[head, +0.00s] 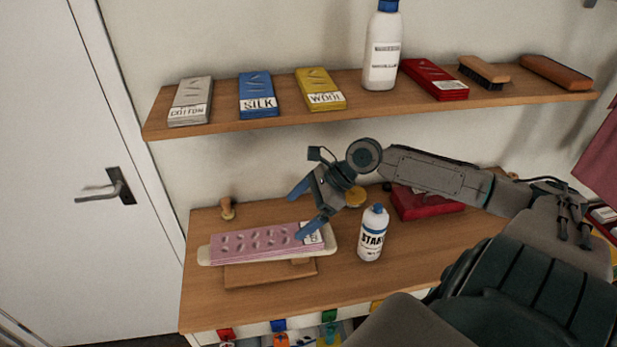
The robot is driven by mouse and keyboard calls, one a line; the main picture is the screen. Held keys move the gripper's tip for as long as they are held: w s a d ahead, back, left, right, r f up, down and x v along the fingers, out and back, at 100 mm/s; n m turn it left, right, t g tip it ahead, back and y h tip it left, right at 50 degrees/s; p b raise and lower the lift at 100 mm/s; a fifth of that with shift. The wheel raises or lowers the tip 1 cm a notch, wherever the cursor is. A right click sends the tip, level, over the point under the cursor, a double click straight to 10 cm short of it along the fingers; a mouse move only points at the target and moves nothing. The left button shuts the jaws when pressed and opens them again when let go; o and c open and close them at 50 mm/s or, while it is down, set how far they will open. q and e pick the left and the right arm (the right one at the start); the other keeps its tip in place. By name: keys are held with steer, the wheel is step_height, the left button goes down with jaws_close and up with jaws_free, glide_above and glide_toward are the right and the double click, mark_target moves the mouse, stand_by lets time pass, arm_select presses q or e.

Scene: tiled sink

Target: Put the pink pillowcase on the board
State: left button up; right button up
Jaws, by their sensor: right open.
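The pink pillowcase (255,243) lies folded flat, with a white label at its right end. It rests on a pale, long board (204,254) on the wooden table, and the board's rim shows around it. My right gripper (297,213) is open, with blue fingertips. In the picture one fingertip overlaps the label end of the pillowcase, and I cannot tell whether they touch. Nothing shows between the fingers. My left gripper is not in view.
A white starch bottle (371,236) stands right of the board. A red item (425,203) lies behind my right arm. A wall shelf (225,122) above holds cloth packs, a white bottle (382,50) and brushes. The table front (225,305) is clear.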

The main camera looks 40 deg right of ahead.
steer(key=shift+p+v, duration=0.5)
steer(key=shift+v, duration=0.65)
